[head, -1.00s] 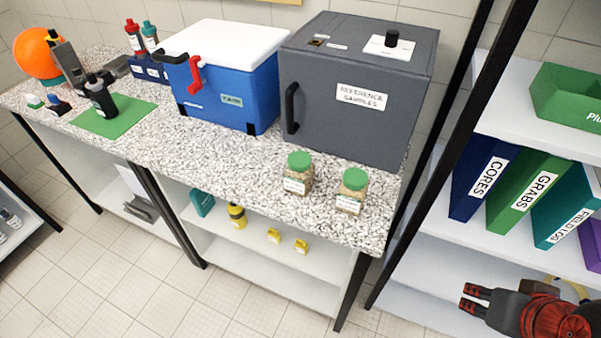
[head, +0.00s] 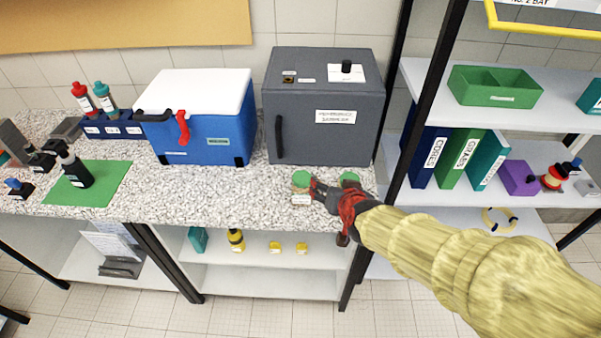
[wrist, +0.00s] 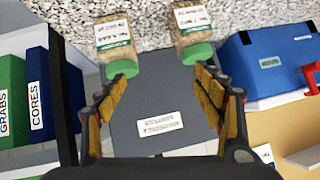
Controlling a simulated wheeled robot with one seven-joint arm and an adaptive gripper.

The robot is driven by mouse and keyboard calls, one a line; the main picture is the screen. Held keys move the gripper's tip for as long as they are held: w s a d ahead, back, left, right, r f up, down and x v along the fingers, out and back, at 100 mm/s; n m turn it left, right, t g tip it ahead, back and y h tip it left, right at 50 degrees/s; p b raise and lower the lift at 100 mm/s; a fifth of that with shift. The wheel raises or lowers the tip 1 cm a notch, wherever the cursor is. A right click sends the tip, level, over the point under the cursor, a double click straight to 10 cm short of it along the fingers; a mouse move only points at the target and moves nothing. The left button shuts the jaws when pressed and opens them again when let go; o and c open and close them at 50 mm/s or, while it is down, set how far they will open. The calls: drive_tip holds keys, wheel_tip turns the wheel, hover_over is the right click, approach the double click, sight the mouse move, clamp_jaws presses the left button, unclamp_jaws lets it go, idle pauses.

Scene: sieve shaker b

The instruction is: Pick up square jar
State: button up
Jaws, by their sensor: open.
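Two clear jars with green lids and white labels stand near the front edge of the speckled counter. The left jar (head: 301,187) shows beside my gripper (head: 327,208); the right jar (head: 350,178) is mostly hidden behind it. In the wrist view, which looks upside down, one jar (wrist: 115,40) is at upper left and the other jar (wrist: 193,30) at upper right. I cannot tell which is square. My gripper (wrist: 163,80) is open, its fingers apart with nothing between them. The jars lie beyond the fingertips.
A grey reference samples box (head: 325,140) and a blue cooler (head: 205,135) with a white lid stand behind the jars. A dark shelf post (head: 425,110) and binders (head: 460,158) are at right. A green mat (head: 100,190) with a dark bottle is at left. Counter between is clear.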

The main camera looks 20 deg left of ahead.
drive_tip(key=t+p, duration=0.1)
drive_tip(key=p, duration=0.3)
hover_over(302, 193)
drive_tip(key=s+d, duration=0.2)
drive_tip(key=f, duration=0.2)
drive_tip(key=shift+w+d+f, duration=0.1)
drive_tip(key=shift+d+f, duration=0.1)
drive_tip(key=shift+f, duration=0.1)
drive_tip(key=f+p, duration=0.1)
drive_tip(key=s+a+f+t+p, duration=0.1)
drive_tip(key=a+f+t+h+p, duration=0.1)
drive_tip(key=shift+s, duration=0.3)
drive_tip(key=shift+s+a+f+n+p, duration=0.1)
drive_tip(key=shift+s+f+n+p, duration=0.1)
drive_tip(key=shift+n+p, duration=0.15)
drive_tip(key=shift+w+f, duration=0.35)
drive_tip(key=shift+w, duration=0.05)
drive_tip(key=x, duration=0.2)
drive_tip(key=b+x, duration=0.1)
drive_tip(key=x, duration=0.3)
drive_tip(key=shift+w+d, duration=0.15)
drive_tip(key=shift+d, duration=0.1)
drive_tip(key=shift+w+a+f, duration=0.1)
drive_tip(key=shift+w, duration=0.2)
drive_tip(key=shift+c, duration=1.2)
drive_tip(key=shift+t, duration=0.3)
drive_tip(key=c, duration=1.4)
